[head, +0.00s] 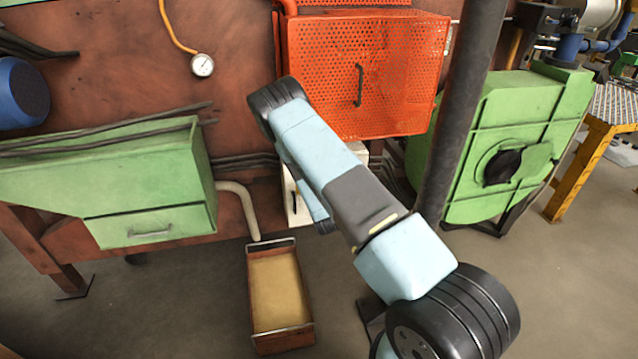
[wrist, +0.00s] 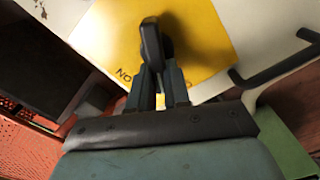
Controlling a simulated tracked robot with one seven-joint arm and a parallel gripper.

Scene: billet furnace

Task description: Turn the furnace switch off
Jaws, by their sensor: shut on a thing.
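In the wrist view, my gripper (wrist: 160,78) is shut on a dark switch handle (wrist: 151,42). The handle stands in front of a yellow plate (wrist: 205,45) with partly hidden dark lettering. The plate is on a pale panel (wrist: 270,15). The fingers hide the base of the handle, so its exact setting cannot be told. In the head view, a white box (head: 293,205) shows partly below the orange cabinet, and my arm covers much of it. My gripper and the switch are hidden there behind the arm.
A black bar handle (wrist: 285,65) is close to the right in the wrist view. In the head view, an orange perforated cabinet (head: 400,60) hangs above, a dark post (head: 462,100) stands right, and a tray (head: 280,340) lies on the floor near a green hopper (head: 140,185).

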